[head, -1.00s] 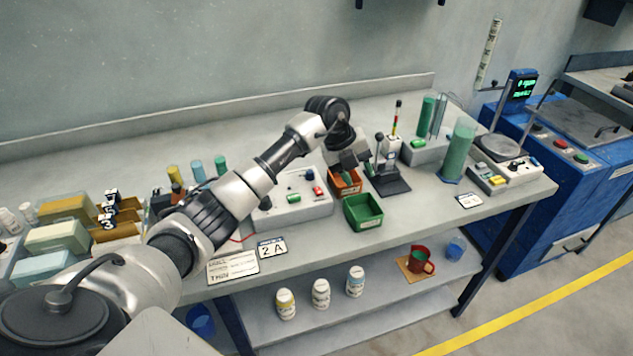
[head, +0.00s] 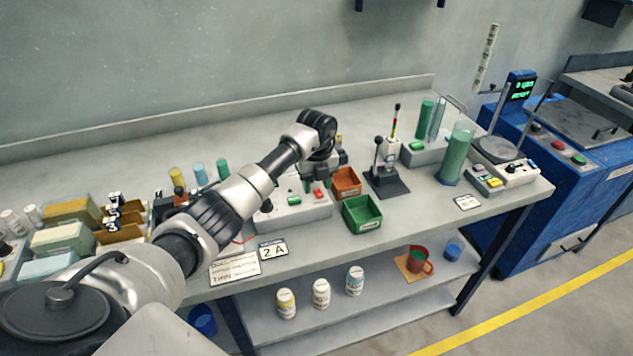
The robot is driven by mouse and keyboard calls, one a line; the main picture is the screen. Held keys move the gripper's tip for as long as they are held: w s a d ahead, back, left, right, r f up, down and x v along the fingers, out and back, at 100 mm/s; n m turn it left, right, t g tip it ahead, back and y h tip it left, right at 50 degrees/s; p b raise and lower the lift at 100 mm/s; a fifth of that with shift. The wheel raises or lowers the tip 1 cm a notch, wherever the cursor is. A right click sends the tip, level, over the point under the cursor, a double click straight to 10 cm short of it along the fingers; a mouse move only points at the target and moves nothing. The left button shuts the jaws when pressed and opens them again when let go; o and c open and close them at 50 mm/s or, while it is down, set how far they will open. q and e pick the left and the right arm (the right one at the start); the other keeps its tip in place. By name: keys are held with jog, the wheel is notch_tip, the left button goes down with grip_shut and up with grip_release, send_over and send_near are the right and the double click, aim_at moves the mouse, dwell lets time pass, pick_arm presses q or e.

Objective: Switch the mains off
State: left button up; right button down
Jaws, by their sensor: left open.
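A pale grey control box (head: 290,215) stands on the bench in the middle of the head view. It has a green switch (head: 294,201) and a red switch (head: 319,194) on its top; which one is the mains is not readable. My left arm reaches over the bench from the lower left. My left gripper (head: 327,181) points down just above and behind the red switch, open and empty. Its fingers and wrist hide the back right part of the box. I cannot tell whether it touches the switch. My right gripper is not in view.
An orange bin (head: 346,182) and a green bin (head: 362,213) stand just right of the box. A black-based stand with a lever (head: 386,182) is further right. Cards (head: 234,267) lie at the front edge. Bottles (head: 321,293) stand on the lower shelf.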

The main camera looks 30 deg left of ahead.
pick_arm(q)
jog(key=shift+f, duration=0.4)
grip_shut()
jog(key=shift+s+r+t+y, duration=0.1)
jog(key=shift+r+t+y, duration=0.1)
jog(key=shift+t+y, duration=0.15)
jog(key=shift+t+y+p, duration=0.25)
jog(key=shift+y+p, duration=0.05)
jog(key=shift+y, duration=0.15)
jog(key=shift+s+d+f+t+y+b, duration=0.1)
jog(key=shift+s+d+t+y+b, duration=0.1)
jog(key=shift+t+y+b, duration=0.35)
jog(key=shift+d+t+y, duration=0.1)
jog(key=shift+t+y, duration=0.25)
jog(key=shift+y, duration=0.1)
